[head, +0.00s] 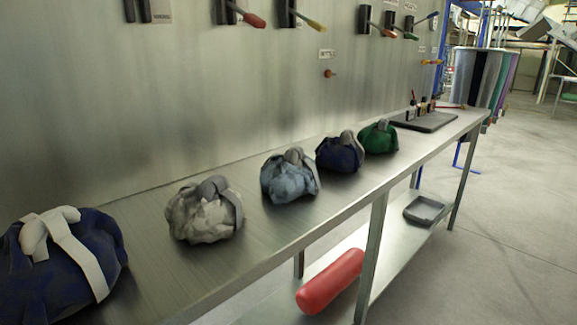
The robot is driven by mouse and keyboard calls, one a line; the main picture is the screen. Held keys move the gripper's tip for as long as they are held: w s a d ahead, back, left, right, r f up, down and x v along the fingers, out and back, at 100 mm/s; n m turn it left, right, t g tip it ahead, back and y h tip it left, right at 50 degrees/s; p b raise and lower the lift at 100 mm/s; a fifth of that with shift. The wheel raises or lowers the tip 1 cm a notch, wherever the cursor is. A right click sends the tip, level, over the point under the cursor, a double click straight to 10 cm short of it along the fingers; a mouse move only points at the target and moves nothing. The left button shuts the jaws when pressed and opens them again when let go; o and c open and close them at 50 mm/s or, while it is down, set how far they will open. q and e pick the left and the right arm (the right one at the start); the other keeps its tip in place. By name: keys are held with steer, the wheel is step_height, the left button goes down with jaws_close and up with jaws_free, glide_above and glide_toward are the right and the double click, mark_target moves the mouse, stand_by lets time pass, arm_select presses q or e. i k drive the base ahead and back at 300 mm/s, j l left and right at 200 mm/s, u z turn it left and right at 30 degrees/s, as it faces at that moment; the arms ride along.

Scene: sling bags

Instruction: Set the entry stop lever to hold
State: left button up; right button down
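Several levers stick out of dark slotted mounts on the steel wall panel. A red-tipped lever (252,20) is at the upper left and a yellow-tipped lever (316,25) is to its right. Another red-tipped lever (387,32) and a green-tipped lever (410,36) are further right. The small labels are too blurred to read, so I cannot tell which is the entry stop lever or how it is set. The top edge cuts off some mounts. Neither gripper is in view.
A steel bench (145,215) runs along the wall, with several sling bags in a row, including a grey-white one (205,215). A dark tray (425,121) is at its far end. A red roll (330,281) lies underneath. The floor (500,240) on the right is clear.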

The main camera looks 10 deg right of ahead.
mark_target(415, 38)
steer(key=i+l, duration=0.15)
steer(key=l, duration=0.2)
steer(key=i+l+u, duration=0.15)
steer(key=l, duration=0.25)
steer(key=i+l, duration=0.2)
steer(key=l, duration=0.15)
steer(key=i+l+u, duration=0.1)
steer(key=l, duration=0.3)
steer(key=i+l, duration=0.15)
steer(key=l, duration=0.25)
steer(key=i+l+u, duration=0.15)
steer(key=l, duration=0.25)
steer(key=i+l, duration=0.1)
steer(key=l, duration=0.3)
steer(key=i+l+u, duration=0.1)
steer(key=l, duration=0.3)
